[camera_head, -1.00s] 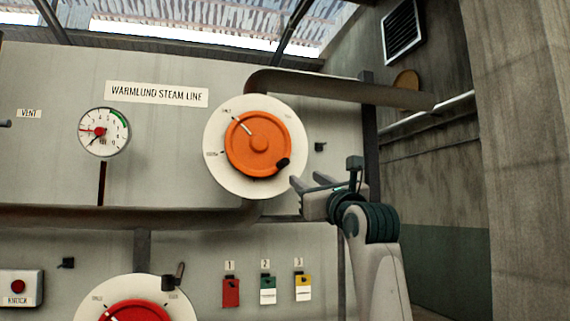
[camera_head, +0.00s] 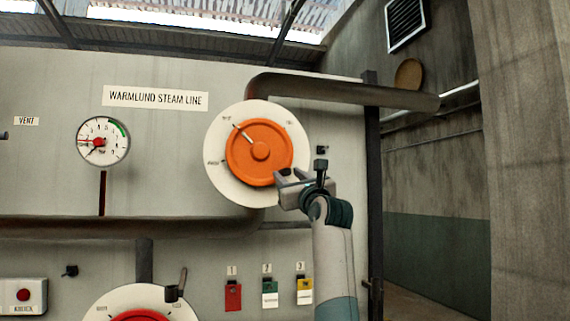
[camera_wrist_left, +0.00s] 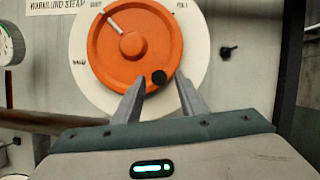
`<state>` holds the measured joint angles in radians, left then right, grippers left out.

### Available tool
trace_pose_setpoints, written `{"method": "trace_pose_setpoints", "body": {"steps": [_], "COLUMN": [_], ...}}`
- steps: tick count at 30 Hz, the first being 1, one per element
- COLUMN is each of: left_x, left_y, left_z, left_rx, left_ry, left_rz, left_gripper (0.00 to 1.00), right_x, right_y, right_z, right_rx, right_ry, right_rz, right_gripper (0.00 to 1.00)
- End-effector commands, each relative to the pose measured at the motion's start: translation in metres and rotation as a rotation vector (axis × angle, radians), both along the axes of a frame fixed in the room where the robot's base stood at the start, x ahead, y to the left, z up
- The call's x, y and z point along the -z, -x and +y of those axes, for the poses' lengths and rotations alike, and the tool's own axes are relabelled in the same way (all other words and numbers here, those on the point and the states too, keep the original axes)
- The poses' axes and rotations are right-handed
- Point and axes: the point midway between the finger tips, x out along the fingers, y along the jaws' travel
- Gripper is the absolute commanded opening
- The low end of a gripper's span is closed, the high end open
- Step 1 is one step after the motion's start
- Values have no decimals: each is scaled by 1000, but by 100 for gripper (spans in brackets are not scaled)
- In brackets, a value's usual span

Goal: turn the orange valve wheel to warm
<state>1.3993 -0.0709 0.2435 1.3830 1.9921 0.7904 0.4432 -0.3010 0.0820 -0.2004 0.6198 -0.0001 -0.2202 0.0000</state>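The orange valve wheel (camera_head: 245,165) sits on a round white dial plate (camera_head: 216,182) on the grey panel. Its white pointer line aims up and left, toward a small label too blurred to read surely. A black knob (camera_wrist_left: 158,77) stands at the wheel's lower right rim in the left wrist view. My left gripper (camera_head: 287,178) is at that lower right rim. In the left wrist view its two fingers (camera_wrist_left: 161,90) are apart, one on each side of the knob's lower end, with gaps showing. Contact with the knob is not visible. My right gripper is out of view.
A red wheel (camera_head: 140,316) with an upright handle (camera_head: 181,282) is below. A brown pipe (camera_head: 90,228) crosses under the orange wheel, and another (camera_head: 350,92) runs right from above it. A gauge (camera_head: 103,141) is at left; coloured tags (camera_head: 233,297) hang below.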

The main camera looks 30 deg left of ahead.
Motion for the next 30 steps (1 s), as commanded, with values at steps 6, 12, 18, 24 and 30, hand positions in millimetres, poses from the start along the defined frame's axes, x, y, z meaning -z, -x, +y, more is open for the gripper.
{"method": "trace_pose_setpoints", "body": {"steps": [6,12,18,24,30], "left_x": [-12,-13,-12,-12,-12], "left_y": [-14,-18,-18,-18,-18], "left_z": [20,25,25,25,25], "left_rx": [-1,0,0,0,-1], "left_ry": [0,-1,0,-1,1], "left_rz": [2,-1,-1,-1,-1], "left_gripper": [37,37,37,4,0], "right_x": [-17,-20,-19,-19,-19], "right_y": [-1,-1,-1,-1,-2], "right_z": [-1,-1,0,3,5], "right_rx": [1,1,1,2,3], "right_ry": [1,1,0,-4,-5], "right_rz": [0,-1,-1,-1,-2], "right_gripper": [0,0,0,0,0]}}
